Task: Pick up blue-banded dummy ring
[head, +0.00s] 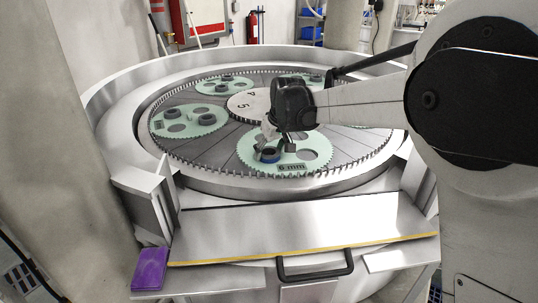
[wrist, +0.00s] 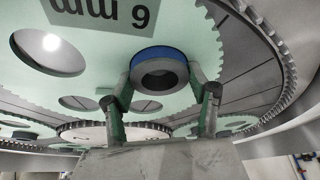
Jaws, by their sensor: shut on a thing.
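The blue-banded dummy ring (wrist: 158,73) is a dark grey ring with a blue band, seen close up in the wrist view. It also shows in the head view (head: 270,155), on the pale green toothed carrier marked 6 mm (head: 310,158). My gripper (wrist: 163,88) is shut on the ring, with one finger on each side of it. In the head view my gripper (head: 278,140) comes down from above and partly covers the ring. I cannot tell whether the ring still touches the carrier.
Other green carriers with dark rings (head: 190,122) lie around the central disc (head: 248,106). A toothed rim and raised metal wall (head: 120,105) surround the plate. A metal shelf (head: 300,228) with a purple block (head: 150,268) is at the front.

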